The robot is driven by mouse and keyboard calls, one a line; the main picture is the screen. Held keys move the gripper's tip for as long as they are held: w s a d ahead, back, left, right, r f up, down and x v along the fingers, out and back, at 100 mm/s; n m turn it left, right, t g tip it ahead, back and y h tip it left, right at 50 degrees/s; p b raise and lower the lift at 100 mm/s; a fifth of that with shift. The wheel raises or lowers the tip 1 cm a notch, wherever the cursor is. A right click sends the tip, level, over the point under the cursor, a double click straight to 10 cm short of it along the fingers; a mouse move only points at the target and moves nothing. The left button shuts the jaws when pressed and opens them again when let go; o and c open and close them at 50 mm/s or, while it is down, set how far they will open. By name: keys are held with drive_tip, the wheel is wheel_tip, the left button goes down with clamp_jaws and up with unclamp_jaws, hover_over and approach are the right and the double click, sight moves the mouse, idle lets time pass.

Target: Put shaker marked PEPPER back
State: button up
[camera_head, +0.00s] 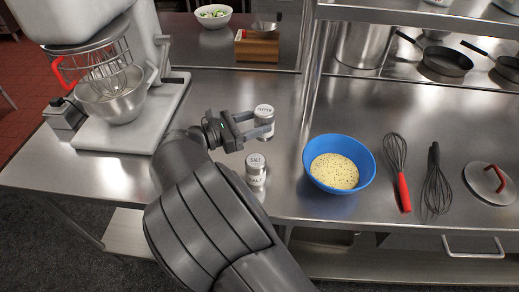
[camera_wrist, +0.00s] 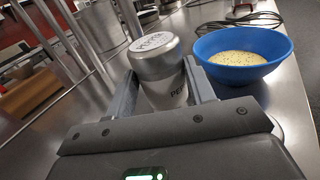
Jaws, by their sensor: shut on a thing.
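The pepper shaker (camera_head: 264,117) is a small white and silver shaker with lettering on its silver cap. My gripper (camera_head: 256,127) is shut on it, one finger on each side. In the wrist view the shaker (camera_wrist: 162,70) stands between the fingers, with part of the word on its body showing. I cannot tell whether its base touches the steel counter. The salt shaker (camera_head: 255,170) stands upright on the counter nearer to me, just in front of my gripper.
A blue bowl (camera_head: 313,172) of speckled batter stands to the right, with whisks (camera_head: 396,153) beyond it. A white stand mixer (camera_head: 120,135) is at the left. A shelf post (camera_head: 309,75) rises behind. A wooden block (camera_head: 257,47) is at the back.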

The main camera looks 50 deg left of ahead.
wheel_tip(320, 180, down, 8)
drive_tip(key=shift+f, duration=0.15)
drive_tip(key=o, duration=1.1)
drive_tip(key=shift+f, duration=0.1)
drive_tip(key=shift+s+f, duration=0.1)
drive_tip(key=shift+s, duration=0.1)
drive_tip(key=v, duration=1)
drive_tip(key=shift+s+d, duration=0.1)
drive_tip(key=shift+s, duration=0.15)
